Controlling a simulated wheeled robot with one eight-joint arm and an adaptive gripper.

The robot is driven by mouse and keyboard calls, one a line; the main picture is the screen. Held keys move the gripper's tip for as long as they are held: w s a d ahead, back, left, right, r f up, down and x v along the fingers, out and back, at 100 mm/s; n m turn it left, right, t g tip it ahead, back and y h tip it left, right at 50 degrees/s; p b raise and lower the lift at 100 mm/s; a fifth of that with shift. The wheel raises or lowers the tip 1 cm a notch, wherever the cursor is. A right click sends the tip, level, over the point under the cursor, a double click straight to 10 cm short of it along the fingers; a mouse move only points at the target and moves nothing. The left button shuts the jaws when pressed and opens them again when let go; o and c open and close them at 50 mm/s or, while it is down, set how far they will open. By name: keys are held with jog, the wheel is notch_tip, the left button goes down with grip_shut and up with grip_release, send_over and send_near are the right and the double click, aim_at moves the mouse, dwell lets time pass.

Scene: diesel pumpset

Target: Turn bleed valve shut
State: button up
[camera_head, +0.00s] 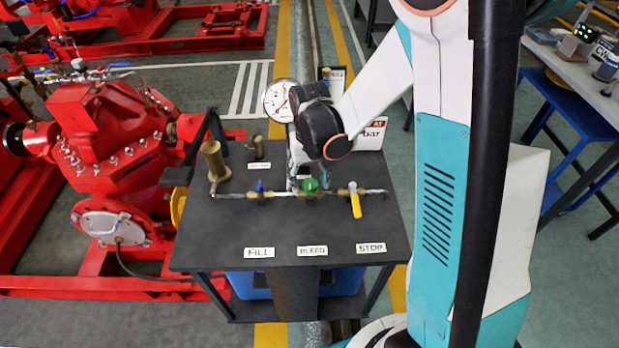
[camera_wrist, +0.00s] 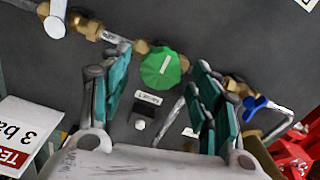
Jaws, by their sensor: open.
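The bleed valve is a round green knob (camera_head: 310,186) on the brass pipe line, behind the label reading BLEED (camera_head: 312,251) on the dark table. My gripper (camera_wrist: 161,62) is open, with one teal-padded finger on each side of the knob in that picture. Gaps show between the knob and both fingers. In the head view my gripper (camera_head: 314,172) is just behind the knob, partly hidden by my wrist. I cannot tell its height over the knob.
A blue-handled valve (camera_head: 260,187) sits left on the same line, a yellow-handled valve (camera_head: 355,200) right. A brass cylinder (camera_head: 214,160) and a round gauge (camera_head: 280,101) stand near. The table front (camera_head: 230,225) is clear except for labels. A red pump (camera_head: 105,135) stands left.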

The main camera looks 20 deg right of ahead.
aim_at(310, 183)
jog(key=shift+r, duration=0.1)
notch_tip(310, 183, up, 12)
dwell(0.5)
dwell(0.5)
jog(key=s+r+t, duration=0.3)
jog(key=s+r, duration=0.1)
jog(key=s, duration=0.3)
jog(key=s+r+n+t, duration=0.1)
jog(key=s+r+t, duration=0.3)
jog(key=s, duration=0.4)
jog(key=shift+s+n, duration=0.3)
dwell(0.4)
